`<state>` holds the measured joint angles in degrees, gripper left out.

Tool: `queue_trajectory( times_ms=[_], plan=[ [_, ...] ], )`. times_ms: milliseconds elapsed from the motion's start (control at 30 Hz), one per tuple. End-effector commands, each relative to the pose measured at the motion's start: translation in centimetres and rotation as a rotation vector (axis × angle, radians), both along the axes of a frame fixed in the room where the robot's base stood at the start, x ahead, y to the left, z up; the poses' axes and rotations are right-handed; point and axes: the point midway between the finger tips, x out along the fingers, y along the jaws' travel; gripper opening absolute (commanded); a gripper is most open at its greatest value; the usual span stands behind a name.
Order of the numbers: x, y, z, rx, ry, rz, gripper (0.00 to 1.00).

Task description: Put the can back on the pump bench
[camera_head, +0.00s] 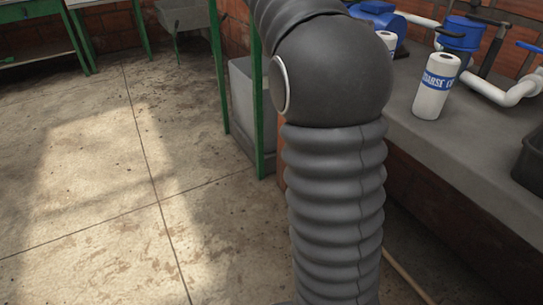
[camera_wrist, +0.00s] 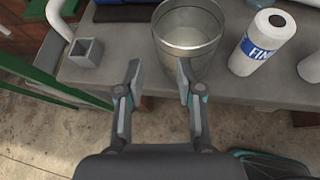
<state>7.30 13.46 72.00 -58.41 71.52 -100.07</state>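A round, open metal can (camera_wrist: 188,38) stands at the front part of the grey bench in the wrist view, and I look down into its pale, empty-looking inside. My gripper (camera_wrist: 158,66) is open with nothing between its fingers. Its fingertips are just in front of the can, and the right fingertip overlaps the can's lower edge in the picture. I cannot tell whether it touches. The grey bench (camera_head: 465,150) runs along the right of the head view, with blue pump parts (camera_head: 460,33) at its back. In the head view my arm hides the can and gripper.
A white cylinder with a blue "FIN" label (camera_wrist: 262,42) stands right of the can. A square grey tube (camera_wrist: 86,52) is on the left. In the head view, a "COARSE" cylinder (camera_head: 436,88) and a dark bin (camera_head: 529,155) are on the bench. The floor at left is clear.

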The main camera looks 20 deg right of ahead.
Motion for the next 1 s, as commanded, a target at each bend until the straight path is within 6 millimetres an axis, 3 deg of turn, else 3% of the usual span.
queue_trajectory(
  times_ms=[167,367,800,1000],
  plan=[
    [-4.9,4.2,-2.3,0.230,-0.227,-0.068,0.37],
    [-11.9,9.9,-7.0,0.570,-0.505,-0.246,0.37],
    [-28.0,21.8,-20.0,1.241,-0.924,-0.952,0.37],
    [-32.2,24.7,-24.2,1.384,-0.997,-1.237,0.37]
  ],
)
